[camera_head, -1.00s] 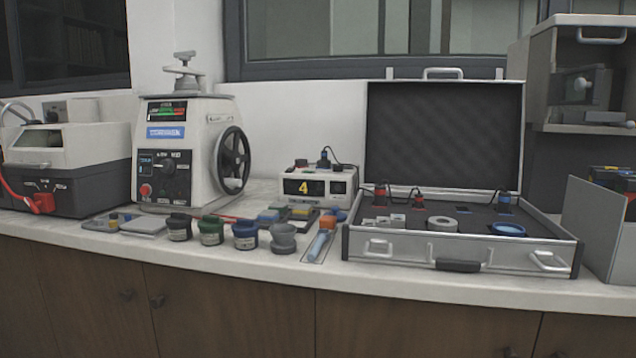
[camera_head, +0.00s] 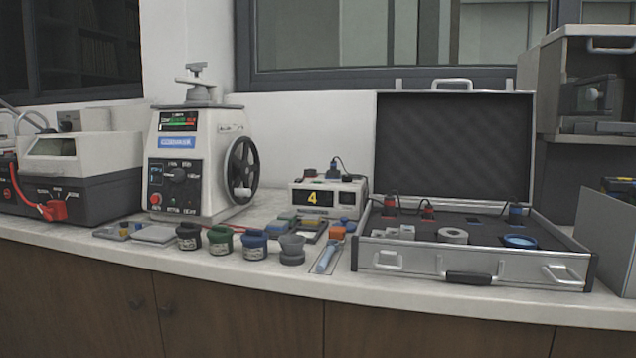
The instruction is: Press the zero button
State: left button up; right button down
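A small white box (camera_head: 296,200) with a dark display showing a yellow 4 stands on the counter in the middle of the view. The labels are too small to read, so I cannot tell which button is zero. Neither gripper is in view.
An open metal case (camera_head: 455,266) with a raised lid stands on the right. Several small jars (camera_head: 222,239) line the counter's front, with flat pieces behind. A dark machine with red clips (camera_head: 55,210) is at left. A grey panel (camera_head: 606,232) stands at far right.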

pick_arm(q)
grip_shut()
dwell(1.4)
